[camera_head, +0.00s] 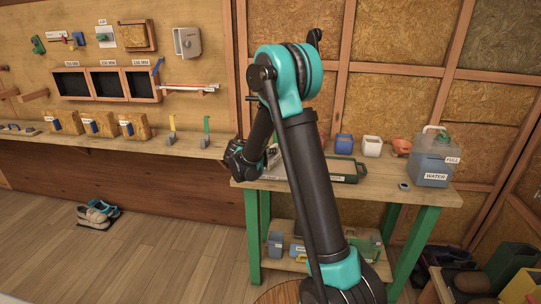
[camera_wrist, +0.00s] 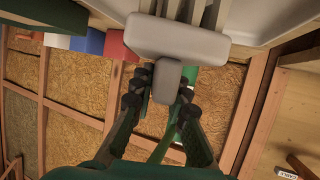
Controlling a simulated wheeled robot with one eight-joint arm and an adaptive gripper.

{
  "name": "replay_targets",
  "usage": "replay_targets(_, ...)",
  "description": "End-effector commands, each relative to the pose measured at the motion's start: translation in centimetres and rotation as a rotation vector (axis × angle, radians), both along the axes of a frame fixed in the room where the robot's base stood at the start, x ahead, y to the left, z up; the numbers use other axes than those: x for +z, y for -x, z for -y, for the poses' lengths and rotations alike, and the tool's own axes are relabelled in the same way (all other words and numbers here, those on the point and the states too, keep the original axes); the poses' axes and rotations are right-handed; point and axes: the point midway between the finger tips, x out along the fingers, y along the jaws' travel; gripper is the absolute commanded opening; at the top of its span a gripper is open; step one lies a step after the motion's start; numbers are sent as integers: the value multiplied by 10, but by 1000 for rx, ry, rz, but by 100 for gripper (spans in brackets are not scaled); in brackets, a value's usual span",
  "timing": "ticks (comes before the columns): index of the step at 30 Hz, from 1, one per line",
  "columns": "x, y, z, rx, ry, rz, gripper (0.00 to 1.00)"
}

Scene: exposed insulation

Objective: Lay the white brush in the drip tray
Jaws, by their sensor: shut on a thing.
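My gripper (camera_wrist: 167,88) is shut on the short grey-white handle of the white brush (camera_wrist: 178,40), whose wide pale head shows at the top of the wrist view. In the head view my gripper (camera_head: 243,164) is at the left end of the green-legged table, and my arm hides part of the table. I cannot tell whether the brush touches anything.
A blue container (camera_head: 343,143), a white one (camera_head: 372,146) and an orange-red one (camera_head: 401,147) stand along the table's back. A water jug (camera_head: 434,158) stands at the right. A wall shelf (camera_head: 100,140) is at the left; shoes (camera_head: 97,213) lie on the floor.

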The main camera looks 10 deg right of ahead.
Motion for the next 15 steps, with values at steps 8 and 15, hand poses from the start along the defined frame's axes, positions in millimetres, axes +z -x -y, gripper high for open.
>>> replay_targets(8,-22,0,0,0,0,0,0)
replay_targets(15,-24,0,0,0,0,0,0)
